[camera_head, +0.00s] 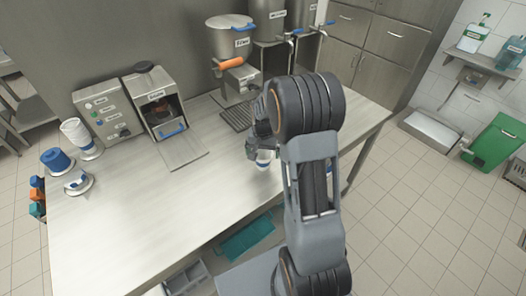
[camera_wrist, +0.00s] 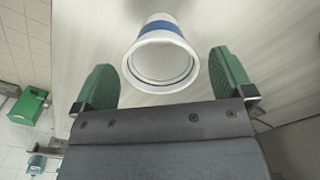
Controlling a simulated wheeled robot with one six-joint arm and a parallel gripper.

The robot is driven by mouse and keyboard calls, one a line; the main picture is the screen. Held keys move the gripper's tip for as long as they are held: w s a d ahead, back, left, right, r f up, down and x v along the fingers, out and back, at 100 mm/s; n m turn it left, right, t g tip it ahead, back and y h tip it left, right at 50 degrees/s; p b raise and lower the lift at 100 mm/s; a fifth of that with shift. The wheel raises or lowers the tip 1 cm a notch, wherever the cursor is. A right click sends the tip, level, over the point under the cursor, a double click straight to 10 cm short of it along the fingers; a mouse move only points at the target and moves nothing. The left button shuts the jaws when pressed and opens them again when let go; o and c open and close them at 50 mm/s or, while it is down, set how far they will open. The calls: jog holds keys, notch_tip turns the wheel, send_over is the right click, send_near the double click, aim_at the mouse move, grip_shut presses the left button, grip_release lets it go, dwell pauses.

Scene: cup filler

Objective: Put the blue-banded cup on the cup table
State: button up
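The blue-banded cup (camera_head: 263,160) is white and stands on the steel table (camera_head: 120,235), partly hidden by my gripper and arm in the head view. In the wrist view the cup (camera_wrist: 160,52) shows its round rim and blue band. My gripper (camera_wrist: 165,78) is open, with one green finger on each side of the cup's rim. A narrow gap shows between each finger and the cup. I cannot tell which surface is the cup table.
Two small machines (camera_head: 104,108) and (camera_head: 158,105) stand at the table's back left. White cups (camera_head: 76,134), a blue roll (camera_head: 56,160) and another small item (camera_head: 77,183) stand at its left end. Steel dispensers (camera_head: 232,40) stand at the back. The table's front left is clear.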

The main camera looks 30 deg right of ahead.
aim_at(263, 154)
notch_tip(263, 154, up, 11)
jog(key=s+a+r+n+t, duration=0.2)
jog(key=s+a, duration=0.3)
jog(key=s, duration=0.4)
jog(key=s+a+r+n+t, duration=0.2)
jog(key=s+a+n, duration=0.2)
jog(key=s, duration=0.4)
jog(key=shift+s+a+r+n+b, duration=0.3)
jog(key=shift+s+a+r+n, duration=0.05)
jog(key=shift+r+n, duration=0.05)
